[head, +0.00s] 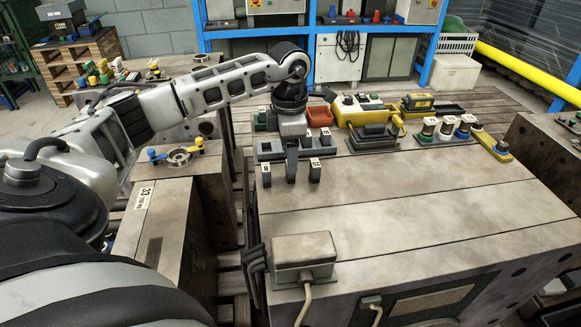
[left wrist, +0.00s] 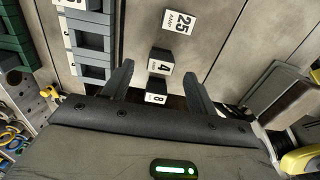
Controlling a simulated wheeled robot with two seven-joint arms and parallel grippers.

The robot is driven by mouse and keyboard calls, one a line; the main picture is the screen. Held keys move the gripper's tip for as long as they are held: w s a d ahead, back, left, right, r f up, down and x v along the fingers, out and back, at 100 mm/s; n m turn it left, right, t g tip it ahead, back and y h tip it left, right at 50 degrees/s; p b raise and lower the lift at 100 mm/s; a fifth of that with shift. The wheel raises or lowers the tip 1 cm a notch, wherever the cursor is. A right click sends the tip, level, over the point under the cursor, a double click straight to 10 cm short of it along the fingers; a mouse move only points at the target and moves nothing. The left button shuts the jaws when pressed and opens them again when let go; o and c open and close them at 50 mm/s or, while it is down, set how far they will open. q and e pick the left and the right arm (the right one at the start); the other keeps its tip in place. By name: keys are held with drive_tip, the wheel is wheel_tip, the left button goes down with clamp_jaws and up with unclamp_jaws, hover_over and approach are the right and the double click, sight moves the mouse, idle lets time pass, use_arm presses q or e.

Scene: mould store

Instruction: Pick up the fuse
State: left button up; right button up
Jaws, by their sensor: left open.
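Three dark fuses with white number labels stand on the bench top. In the left wrist view they are the 25 fuse (left wrist: 178,22), the 4 fuse (left wrist: 161,62) and the 8 fuse (left wrist: 157,97). In the head view the 8 fuse (head: 266,177) is at the left and the 25 fuse (head: 315,173) at the right; my gripper hides most of what is between. My left gripper (left wrist: 157,84) is open and points down, with the 4 and 8 fuses showing between its fingers. Contact cannot be told. My right gripper is not in view.
A grey fuse holder (left wrist: 92,45) lies beside the fuses. A grey box with a cable (head: 303,256) sits at the front. The bench top (head: 430,200) at right is bare.

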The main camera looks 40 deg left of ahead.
use_arm(q)
wheel_tip(320, 180, down, 5)
drive_tip(key=shift+r, duration=0.1)
drive_tip(key=c, duration=1.1)
drive_tip(key=shift+o, duration=0.2)
drive_tip(key=shift+r, duration=0.1)
